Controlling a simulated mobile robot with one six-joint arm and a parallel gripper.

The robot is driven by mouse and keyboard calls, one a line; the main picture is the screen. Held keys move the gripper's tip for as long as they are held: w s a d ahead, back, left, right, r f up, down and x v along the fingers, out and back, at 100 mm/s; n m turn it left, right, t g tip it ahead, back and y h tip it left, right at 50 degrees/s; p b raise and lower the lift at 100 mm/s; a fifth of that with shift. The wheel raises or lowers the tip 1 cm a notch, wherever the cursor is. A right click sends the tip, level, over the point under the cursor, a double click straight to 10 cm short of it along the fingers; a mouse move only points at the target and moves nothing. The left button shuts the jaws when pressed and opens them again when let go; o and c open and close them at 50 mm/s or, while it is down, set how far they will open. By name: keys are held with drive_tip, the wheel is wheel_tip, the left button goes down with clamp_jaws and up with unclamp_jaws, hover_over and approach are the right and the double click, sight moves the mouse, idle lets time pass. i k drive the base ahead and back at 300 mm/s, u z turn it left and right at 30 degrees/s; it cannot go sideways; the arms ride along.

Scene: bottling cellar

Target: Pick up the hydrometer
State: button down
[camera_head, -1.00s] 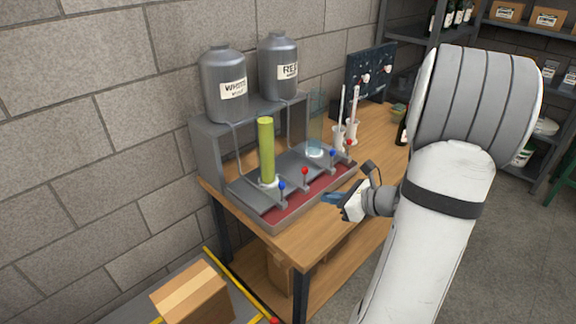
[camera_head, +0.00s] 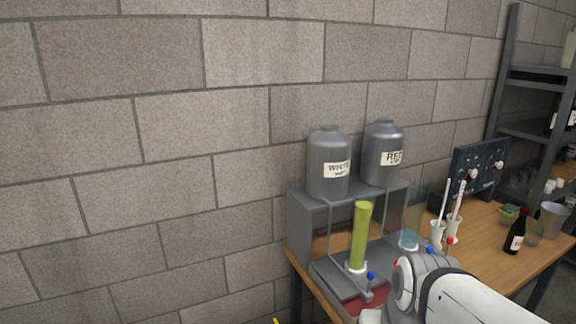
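Two slim white rods stand nearly upright in small white holders on the wooden table, at the right of the head view: a left rod (camera_head: 444,200) and a right rod (camera_head: 459,198). One of them may be the hydrometer; I cannot tell which at this size. A tall cylinder of yellow-green liquid (camera_head: 360,236) stands on the filling stand, and a clear, bluish cylinder (camera_head: 415,212) stands right of it. My arm covers the lower right of the view, in front of the stand and table. My gripper does not show.
A dark bottle (camera_head: 515,234), a clear container (camera_head: 553,217) and a dark board (camera_head: 478,172) are farther right. A shelf unit (camera_head: 520,95) stands behind.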

sight(438, 222)
drive_tip(key=z, duration=0.1)
drive_tip(key=k, duration=0.5)
drive_tip(key=u, duration=2)
drive_tip(key=k, duration=1.4)
drive_tip(key=z, duration=1.95)
drive_tip(key=i, duration=1)
drive_tip(key=z, duration=0.1)
